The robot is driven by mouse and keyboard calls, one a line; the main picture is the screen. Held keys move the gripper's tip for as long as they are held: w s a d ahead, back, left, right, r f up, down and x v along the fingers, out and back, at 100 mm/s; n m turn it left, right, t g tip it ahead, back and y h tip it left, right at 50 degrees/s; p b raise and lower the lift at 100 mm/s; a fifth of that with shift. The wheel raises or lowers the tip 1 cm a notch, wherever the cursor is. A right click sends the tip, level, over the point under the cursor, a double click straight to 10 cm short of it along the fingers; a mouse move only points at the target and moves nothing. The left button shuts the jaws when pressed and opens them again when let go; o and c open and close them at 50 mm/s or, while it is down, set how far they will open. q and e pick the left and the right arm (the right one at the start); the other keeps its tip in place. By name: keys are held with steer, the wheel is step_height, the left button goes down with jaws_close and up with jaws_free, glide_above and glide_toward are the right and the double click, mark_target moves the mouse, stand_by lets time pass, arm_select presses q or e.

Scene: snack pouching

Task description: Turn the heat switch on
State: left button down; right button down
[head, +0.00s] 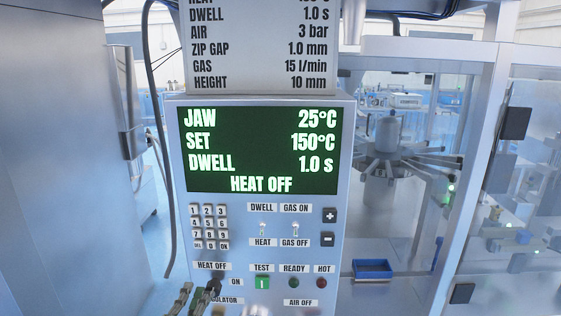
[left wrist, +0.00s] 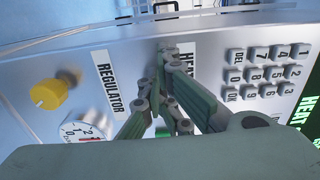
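The control panel (head: 180,250) faces me. Its screen (head: 262,150) reads HEAT OFF, JAW 25°C and SET 150°C. The heat switch sits between the HEAT OFF label (head: 211,266) and the ON label (head: 236,282); my left gripper largely hides it. My left gripper (head: 197,294) is at the panel's lower left, by the switch. In the left wrist view its fingers (left wrist: 158,75) reach to the panel between the REGULATOR label (left wrist: 108,82) and the partly covered HEAT label (left wrist: 187,62). The fingers look slightly apart; contact with the switch is unclear. My right gripper is not in view.
The keypad (head: 209,227) is just above the gripper, and the green test button (head: 262,282) is to its right. A yellow regulator knob (left wrist: 50,94) and a gauge (left wrist: 86,128) are nearby. A blue bin (head: 372,268) lies right of the panel.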

arm_select(q)
steer(key=shift+r+p, duration=0.25)
steer(key=shift+p, duration=0.05)
steer(key=shift+s, duration=0.1)
steer(key=s, duration=0.6)
steer(key=shift+a, duration=0.3)
steer(key=shift+w, duration=0.1)
steer(key=w+m, duration=0.2)
steer(key=m, duration=0.2)
steer(key=w+m, duration=0.1)
steer(key=m, duration=0.3)
steer(key=w+m, duration=0.2)
steer(key=m, duration=0.2)
steer(key=shift+w+d+r+p, duration=0.2)
steer(key=shift+w+d+p, duration=0.1)
steer(key=shift+d+p, duration=0.1)
